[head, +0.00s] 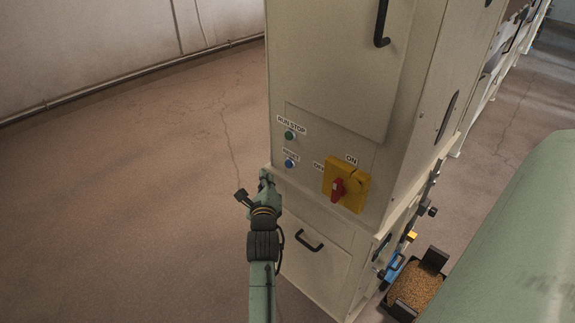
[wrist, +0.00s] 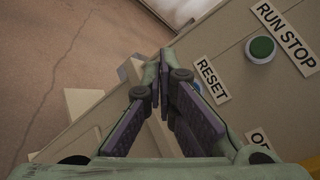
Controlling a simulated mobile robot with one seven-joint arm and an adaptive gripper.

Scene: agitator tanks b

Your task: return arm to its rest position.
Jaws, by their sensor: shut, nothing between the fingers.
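My gripper (head: 264,178) is in front of the left edge of a beige control cabinet (head: 335,65), left of and a little below the blue RESET button (head: 289,163). In the wrist view my gripper (wrist: 164,62) has its fingers brought together at the tips, with nothing between them. The blue button (wrist: 197,87) is mostly hidden behind the right finger there, beside the RESET label (wrist: 211,82). My arm reaches up from the bottom edge of the head view. I cannot tell whether the fingers touch the cabinet.
A green RUN STOP button (head: 289,135) is above the blue one. A yellow switch with a red handle (head: 346,185) is to the right. A black handle (head: 309,241) is on the lower door. A tray of grain (head: 415,287) is at lower right. Open floor (head: 130,200) is on the left.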

